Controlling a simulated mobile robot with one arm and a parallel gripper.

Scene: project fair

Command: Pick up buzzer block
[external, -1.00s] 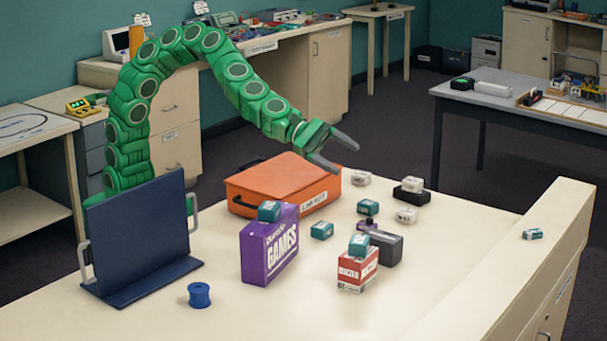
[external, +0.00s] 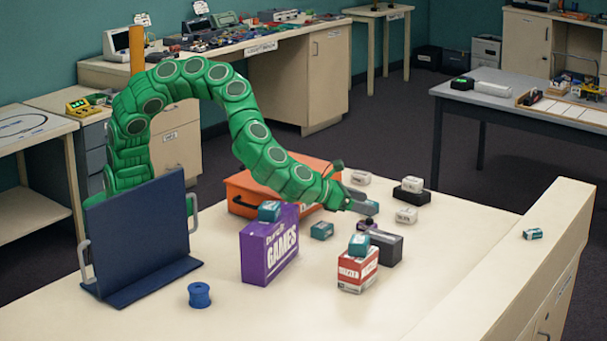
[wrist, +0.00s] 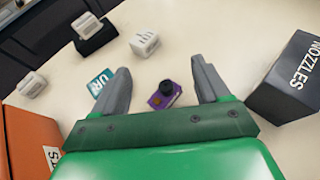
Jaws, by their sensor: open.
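The buzzer block appears to be a small purple block with a black round top (wrist: 164,94). In the wrist view it lies between my open fingers, nearer the palm than the tips. In the external view it shows behind the red-and-white box, beside the dark box (external: 366,225). My gripper (wrist: 160,66) is open and empty, reaching down from the left above the table. I cannot tell the exact height gap.
A dark "NOZZLES" box (wrist: 287,82) stands close right of my fingers. A teal block (wrist: 101,84) lies beside the left finger. White blocks (wrist: 145,42) lie beyond. The orange case (external: 240,190), purple games box (external: 268,250) and red-and-white box (external: 356,272) stand nearby.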

